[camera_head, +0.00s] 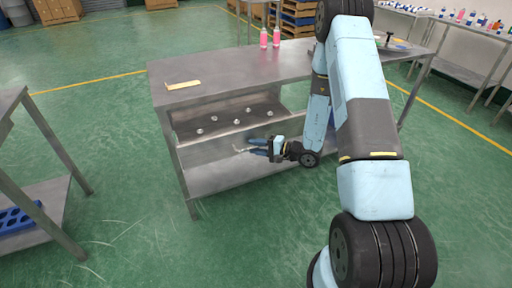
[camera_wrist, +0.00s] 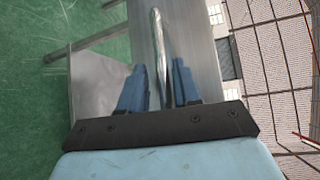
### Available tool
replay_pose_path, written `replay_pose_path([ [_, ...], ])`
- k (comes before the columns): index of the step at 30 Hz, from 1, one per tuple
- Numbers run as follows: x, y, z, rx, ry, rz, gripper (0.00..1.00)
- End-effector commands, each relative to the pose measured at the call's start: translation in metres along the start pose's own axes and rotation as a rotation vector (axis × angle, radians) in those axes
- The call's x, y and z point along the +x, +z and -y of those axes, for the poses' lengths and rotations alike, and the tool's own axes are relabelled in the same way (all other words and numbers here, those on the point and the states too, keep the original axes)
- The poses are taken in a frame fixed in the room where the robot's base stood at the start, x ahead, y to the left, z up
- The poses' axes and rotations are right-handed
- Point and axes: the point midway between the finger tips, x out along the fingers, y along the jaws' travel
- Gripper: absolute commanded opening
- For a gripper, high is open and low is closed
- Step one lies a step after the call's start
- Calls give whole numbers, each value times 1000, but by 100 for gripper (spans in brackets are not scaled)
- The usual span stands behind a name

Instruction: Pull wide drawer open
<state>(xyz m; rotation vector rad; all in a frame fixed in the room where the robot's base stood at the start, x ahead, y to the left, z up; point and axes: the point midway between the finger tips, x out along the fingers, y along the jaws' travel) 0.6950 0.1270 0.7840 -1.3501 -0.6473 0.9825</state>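The wide drawer (camera_head: 222,139) hangs under the steel worktable's top and stands at least partly pulled out. Several small round silver pieces (camera_head: 236,121) lie spread in it. Its bar handle (camera_head: 239,150) sits in front of the drawer face. In the wrist view the shiny handle (camera_wrist: 158,45) runs lengthwise between my two blue fingers. My gripper (camera_head: 256,147) is at the handle, low in front of the drawer. In the wrist view my gripper (camera_wrist: 160,85) has its fingers apart, with narrow gaps beside the bar. Contact with the handle is not clear.
The worktable (camera_head: 235,70) carries a wooden piece (camera_head: 183,85) and two pink bottles (camera_head: 270,38). A lower shelf (camera_head: 225,172) lies below the drawer. Another table with a blue rack (camera_head: 18,220) stands at left. Green floor (camera_head: 120,140) between the tables is clear.

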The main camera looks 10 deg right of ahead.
Motion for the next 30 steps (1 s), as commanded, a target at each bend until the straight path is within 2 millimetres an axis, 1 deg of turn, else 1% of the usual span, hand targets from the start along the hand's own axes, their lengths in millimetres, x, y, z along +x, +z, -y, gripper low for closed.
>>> replay_pose_path([
  [8,2,2,2,-2,-4,6,36],
  [11,-2,2,2,-2,-4,7,36],
  [13,-9,2,2,-2,-4,5,36],
  [17,-30,1,2,-2,-4,3,36],
  [24,-79,0,1,-1,-3,1,36],
  [30,-113,0,0,-1,-3,2,36],
])
